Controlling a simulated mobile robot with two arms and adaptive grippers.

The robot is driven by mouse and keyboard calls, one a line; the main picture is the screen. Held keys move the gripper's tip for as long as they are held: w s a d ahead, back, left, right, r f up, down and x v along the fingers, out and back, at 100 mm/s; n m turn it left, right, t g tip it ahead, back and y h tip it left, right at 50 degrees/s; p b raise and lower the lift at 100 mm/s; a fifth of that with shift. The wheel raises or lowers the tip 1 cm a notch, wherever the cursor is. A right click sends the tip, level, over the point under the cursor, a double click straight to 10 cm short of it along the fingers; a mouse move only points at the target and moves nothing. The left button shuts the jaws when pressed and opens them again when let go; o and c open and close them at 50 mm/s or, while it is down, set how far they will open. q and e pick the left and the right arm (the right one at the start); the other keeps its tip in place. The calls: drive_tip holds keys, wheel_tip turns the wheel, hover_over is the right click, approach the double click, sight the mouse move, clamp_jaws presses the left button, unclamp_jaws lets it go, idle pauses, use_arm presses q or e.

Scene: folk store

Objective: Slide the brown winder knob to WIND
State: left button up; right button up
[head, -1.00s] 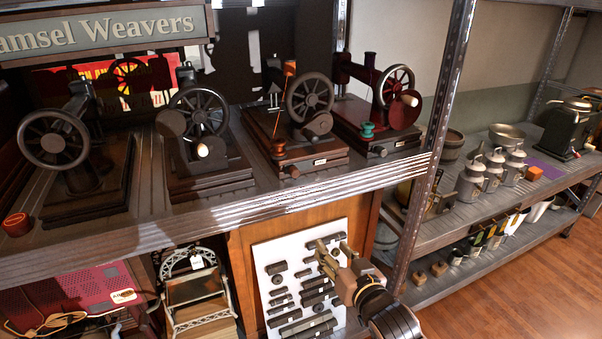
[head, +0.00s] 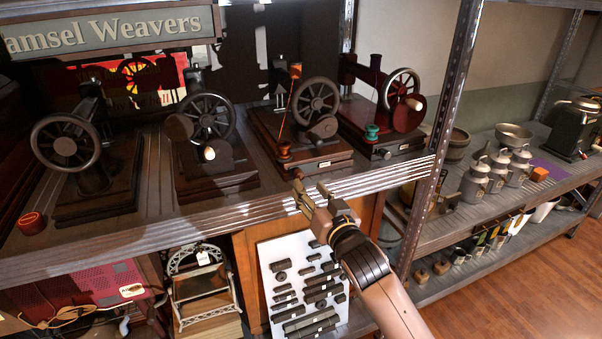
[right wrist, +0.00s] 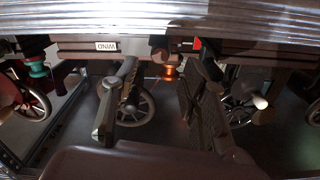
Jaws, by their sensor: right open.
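The third sewing machine from the left (head: 300,130) stands on a dark wooden base on the upper shelf. A small white plate, which reads WIND in the right wrist view (right wrist: 106,46), is on its base front. The brown winder knob (head: 297,173) is on that front, left of the plate. It also shows in the right wrist view (right wrist: 158,48), where the picture is upside down. My right gripper (head: 310,190) is open and empty, just below and in front of the knob, at the shelf edge. Contact cannot be told. My left gripper is not in view.
Similar machines stand on both sides, a dark one (head: 207,140) left and a red one (head: 385,105) right. The shelf's metal front edge (head: 240,212) runs under them. A shelf upright (head: 452,110) stands to the right. A white board of dark parts (head: 300,285) is below.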

sight(301, 177)
drive_tip(key=shift+p+x, duration=0.6)
drive_tip(key=shift+x, duration=2.6)
drive_tip(key=shift+c, duration=0.4)
clamp_jaws()
